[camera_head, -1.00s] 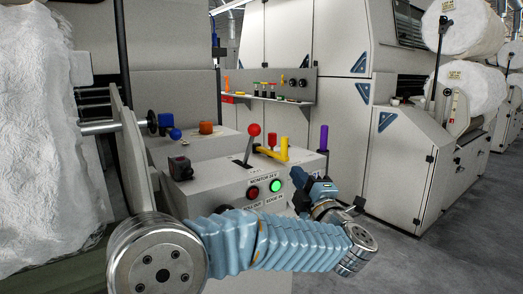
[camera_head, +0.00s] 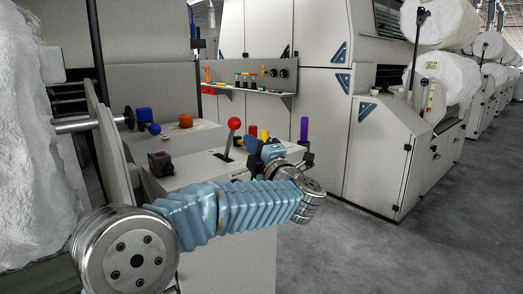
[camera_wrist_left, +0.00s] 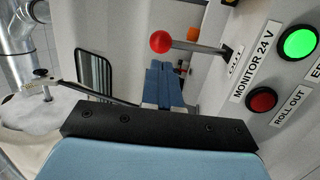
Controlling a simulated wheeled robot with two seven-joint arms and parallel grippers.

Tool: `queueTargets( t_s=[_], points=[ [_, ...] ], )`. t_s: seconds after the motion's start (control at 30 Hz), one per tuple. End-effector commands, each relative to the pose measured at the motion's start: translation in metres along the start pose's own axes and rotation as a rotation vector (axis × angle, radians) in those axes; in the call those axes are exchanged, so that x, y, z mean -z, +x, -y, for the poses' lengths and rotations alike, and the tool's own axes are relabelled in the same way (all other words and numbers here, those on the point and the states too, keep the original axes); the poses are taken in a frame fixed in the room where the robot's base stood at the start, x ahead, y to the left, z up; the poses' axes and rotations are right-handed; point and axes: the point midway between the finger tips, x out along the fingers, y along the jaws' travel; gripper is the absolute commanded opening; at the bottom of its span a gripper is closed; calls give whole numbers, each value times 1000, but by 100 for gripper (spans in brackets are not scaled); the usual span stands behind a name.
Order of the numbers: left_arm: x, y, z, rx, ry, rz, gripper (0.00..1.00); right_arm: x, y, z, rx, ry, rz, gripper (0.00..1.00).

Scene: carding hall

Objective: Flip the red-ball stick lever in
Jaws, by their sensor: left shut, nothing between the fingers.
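The red-ball stick lever (camera_head: 234,124) stands in a slot on top of the light grey machine console, its stick leaning slightly right in the head view. In the left wrist view its red ball (camera_wrist_left: 160,42) and thin metal stick show just beyond my fingers. My left gripper (camera_head: 252,146) is to the right of the lever in the head view, over the console's front edge. Its blue fingers (camera_wrist_left: 162,72) are shut together with nothing between them, and appear apart from the ball. The right gripper is not in view.
A black box with a red button (camera_head: 160,164) sits left of the lever. Red, yellow and purple (camera_head: 304,130) handles stand behind or right of my gripper. The wrist view shows a lit green button (camera_wrist_left: 299,43) and a red one (camera_wrist_left: 262,99). The aisle floor at right is clear.

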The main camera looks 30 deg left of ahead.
Motion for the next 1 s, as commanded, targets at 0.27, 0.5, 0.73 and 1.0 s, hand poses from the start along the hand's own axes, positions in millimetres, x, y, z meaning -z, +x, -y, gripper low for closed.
queueTargets(
  t_s=[0.27, 0.5, 0.73, 1.0],
  points=[
    [0, 47, -2, 0, 1, -1, 0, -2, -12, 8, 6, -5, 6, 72],
    [0, 59, 0, -1, 1, 1, 0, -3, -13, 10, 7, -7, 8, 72],
    [0, 59, 0, -1, 0, 1, 0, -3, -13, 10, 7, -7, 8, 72],
    [6, 59, -4, 25, -7, 1, 0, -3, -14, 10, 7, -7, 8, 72]
  ],
)
